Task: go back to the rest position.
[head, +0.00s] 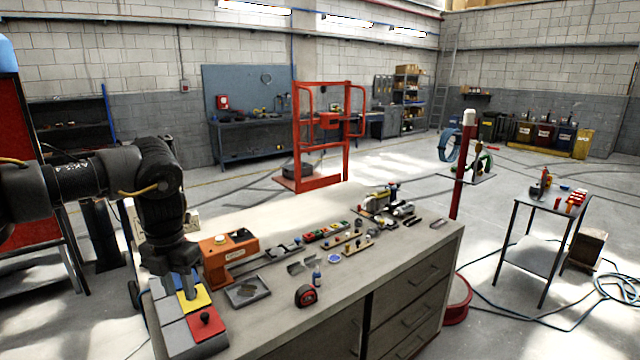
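My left gripper (181,284) points straight down over the left end of the grey workbench (345,313). Its fingertips are at a grey unit with a yellow plate (197,301) and a red plate with a black knob (207,322). The fingers hide part of this unit. I cannot tell whether the fingers touch it, nor whether they are apart or closed on something. My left arm comes in from the left edge. My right gripper is out of view.
An orange device (228,256), a grey tray (247,291), a red tape measure (305,296) and several small parts lie on the bench. A red post (463,170) stands behind its right end. A small side table (540,204) and hoses are at right.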

